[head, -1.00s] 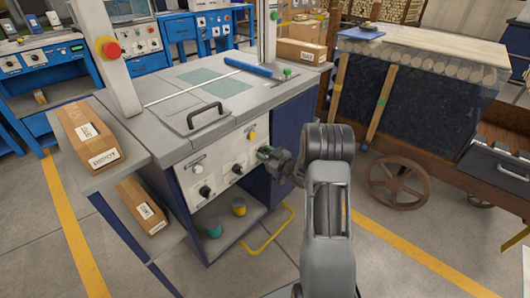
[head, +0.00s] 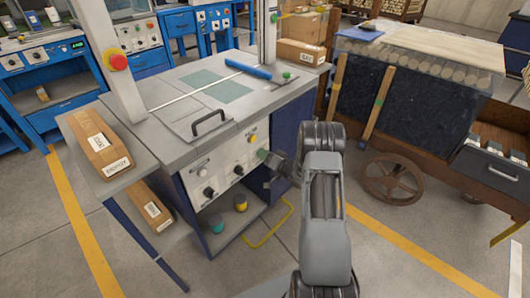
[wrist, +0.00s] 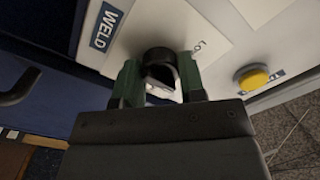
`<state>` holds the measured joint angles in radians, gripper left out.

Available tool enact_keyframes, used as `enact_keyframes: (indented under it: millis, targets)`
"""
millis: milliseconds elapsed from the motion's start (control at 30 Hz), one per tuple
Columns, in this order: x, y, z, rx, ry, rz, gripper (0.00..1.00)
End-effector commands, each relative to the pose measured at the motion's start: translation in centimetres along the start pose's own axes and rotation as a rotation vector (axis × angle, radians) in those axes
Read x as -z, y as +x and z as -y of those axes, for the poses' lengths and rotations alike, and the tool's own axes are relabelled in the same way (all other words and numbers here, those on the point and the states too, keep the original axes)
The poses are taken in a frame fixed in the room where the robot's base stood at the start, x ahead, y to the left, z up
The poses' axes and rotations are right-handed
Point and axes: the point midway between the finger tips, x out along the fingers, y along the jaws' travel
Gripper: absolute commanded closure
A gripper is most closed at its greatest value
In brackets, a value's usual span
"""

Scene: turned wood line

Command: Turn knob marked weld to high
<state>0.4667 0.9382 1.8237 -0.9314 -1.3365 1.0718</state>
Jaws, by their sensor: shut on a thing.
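The knob (wrist: 158,58) beside the WELD label (wrist: 105,25) is black and round, on a pale panel in the wrist view. My gripper (wrist: 160,78) is shut on it, with one green finger on each side. Part of a word starting with "LO" shows right of the knob. The fingers hide much of the panel, and I cannot tell the knob's setting. In the head view my gripper (head: 266,158) is at the right part of the bench's front panel (head: 222,165); the knob is hidden there.
A yellow button (wrist: 255,78) sits close to the right of my fingers. Two other black knobs (head: 209,192) (head: 239,170) are further left on the panel. A yellow floor bar (head: 270,228) lies below. A wooden cart (head: 420,120) stands to the right.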

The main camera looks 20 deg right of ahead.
Motion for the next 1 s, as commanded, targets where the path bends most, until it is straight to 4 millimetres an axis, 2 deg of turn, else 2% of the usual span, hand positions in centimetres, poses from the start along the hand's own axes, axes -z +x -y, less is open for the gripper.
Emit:
enact_keyframes:
  millis: [600, 1000]
  targets:
    - [0.3, -0.01, 0.11, 0.0, 0.578, -0.004, 0.86]
    - [0.24, 0.0, 0.02, 0.0, 0.852, -0.004, 0.86]
